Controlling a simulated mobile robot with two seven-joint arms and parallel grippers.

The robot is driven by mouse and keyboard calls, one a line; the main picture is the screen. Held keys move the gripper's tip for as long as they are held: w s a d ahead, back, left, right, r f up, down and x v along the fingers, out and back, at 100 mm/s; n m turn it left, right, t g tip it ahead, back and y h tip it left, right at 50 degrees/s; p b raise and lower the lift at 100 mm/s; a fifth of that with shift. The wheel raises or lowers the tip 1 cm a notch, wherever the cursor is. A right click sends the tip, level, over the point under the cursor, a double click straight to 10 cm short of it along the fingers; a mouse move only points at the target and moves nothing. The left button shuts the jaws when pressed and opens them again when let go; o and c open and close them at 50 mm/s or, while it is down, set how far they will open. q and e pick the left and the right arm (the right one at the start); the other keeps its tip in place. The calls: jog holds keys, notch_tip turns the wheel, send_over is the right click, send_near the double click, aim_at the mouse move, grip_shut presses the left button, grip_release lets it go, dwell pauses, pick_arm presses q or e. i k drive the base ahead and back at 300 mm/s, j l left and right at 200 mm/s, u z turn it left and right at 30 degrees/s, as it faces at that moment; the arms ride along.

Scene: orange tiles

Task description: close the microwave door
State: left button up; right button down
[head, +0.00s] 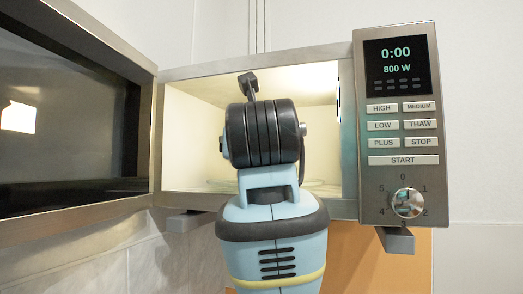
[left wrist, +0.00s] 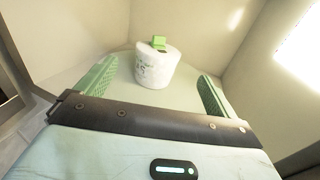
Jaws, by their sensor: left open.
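The microwave (head: 250,66) hangs in front of me with its cavity open and lit. Its door (head: 152,130) stands wide open on the left, with a dark glass panel in a steel frame. My arm fills the middle of the head view, in front of the opening, and hides much of the cavity; its gripper cannot be made out there. In the left wrist view my left gripper (left wrist: 158,70) is open, its green-padded fingers apart. A white round container (left wrist: 155,68) with a green tab on top shows between or just beyond the fingertips; I cannot tell which.
The control panel (head: 397,120) on the right reads 0:00 and 800 W, with buttons and a dial (head: 407,203). A glass plate (head: 318,187) partly shows on the cavity floor. Orange tile (head: 380,270) lies below; pale wall surrounds the microwave.

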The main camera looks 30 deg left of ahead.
aim_at(31, 211)
jog(key=k+l, duration=0.8)
